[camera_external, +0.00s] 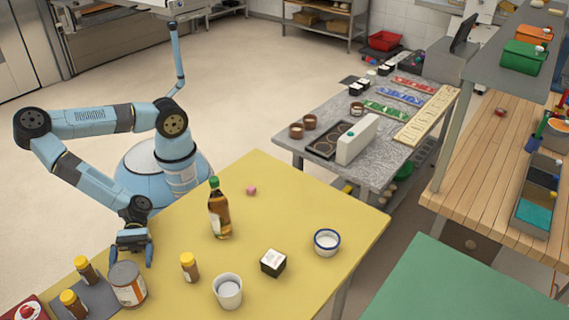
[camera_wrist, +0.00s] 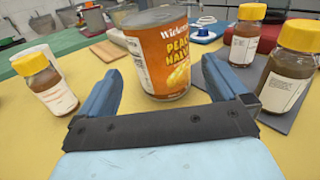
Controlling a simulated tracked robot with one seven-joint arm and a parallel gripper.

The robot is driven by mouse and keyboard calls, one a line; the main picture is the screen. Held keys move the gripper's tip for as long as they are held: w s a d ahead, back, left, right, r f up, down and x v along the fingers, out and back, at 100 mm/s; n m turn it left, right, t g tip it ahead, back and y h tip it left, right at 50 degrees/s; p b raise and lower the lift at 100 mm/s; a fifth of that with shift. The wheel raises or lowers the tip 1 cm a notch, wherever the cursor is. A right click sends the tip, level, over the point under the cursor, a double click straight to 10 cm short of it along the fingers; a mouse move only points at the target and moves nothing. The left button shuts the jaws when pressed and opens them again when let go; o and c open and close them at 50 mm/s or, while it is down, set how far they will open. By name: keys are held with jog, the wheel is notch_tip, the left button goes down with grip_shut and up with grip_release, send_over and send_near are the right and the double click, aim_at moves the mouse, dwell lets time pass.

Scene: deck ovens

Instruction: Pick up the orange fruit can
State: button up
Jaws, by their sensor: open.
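The orange fruit can (camera_wrist: 165,55) stands upright on the yellow table, with a peach label and a pale side panel. In the external view the can (camera_external: 128,285) shows its grey lid and pale side, beside a dark grey mat. My gripper (camera_wrist: 150,75) is open and low over the table. In the wrist view the can stands ahead of the two blue fingers, in line with the space between them. In the external view my gripper (camera_external: 133,252) is just behind the can. I cannot tell whether the fingers touch it.
Brown bottles with yellow caps stand nearby: one (camera_wrist: 45,82) left of the can, others (camera_wrist: 290,65) to the right on the grey mat (camera_wrist: 228,84). A tall green-capped bottle (camera_external: 219,212), a white cup (camera_external: 228,291), a dark box (camera_external: 273,262) and a bowl (camera_external: 327,242) stand farther along the table (camera_external: 300,205).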

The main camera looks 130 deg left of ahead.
aim_at(126, 296)
jog(key=shift+x, duration=4.1)
jog(key=shift+c, duration=0.3)
jog(key=shift+a, duration=0.1)
jog(key=c, duration=1.2)
jog(key=shift+r, duration=0.15)
